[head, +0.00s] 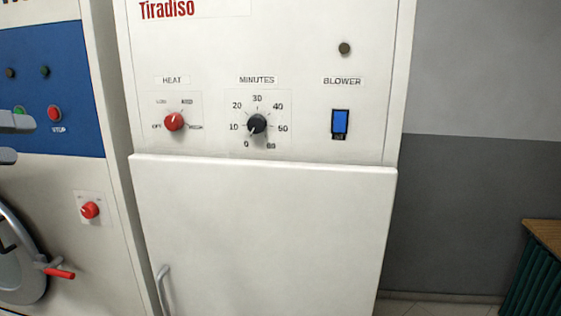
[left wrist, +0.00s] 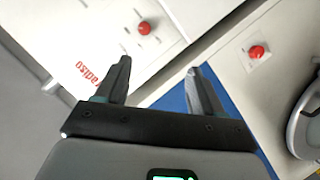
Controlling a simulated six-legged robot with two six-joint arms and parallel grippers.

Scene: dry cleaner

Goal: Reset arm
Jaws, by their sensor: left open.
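My left gripper (head: 24,139) shows at the left edge of the head view, in front of the blue panel of the left machine. In the left wrist view its two dark fingers (left wrist: 158,67) stand apart with nothing between them. A white cabinet marked Tiradiso (head: 265,235) fills the middle of the head view. It carries a red heat knob (head: 174,121), a black minutes knob (head: 257,124) and a blue blower switch (head: 339,122). The heat knob also shows in the left wrist view (left wrist: 145,27). My right gripper is in neither view.
The left machine has a blue panel (head: 45,90) with a red stop button (head: 55,113), a lower red knob (head: 90,210) and a round door (head: 22,265) with a red-tipped handle. A wooden-topped green unit (head: 540,265) stands at far right. Bare wall lies right of the cabinet.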

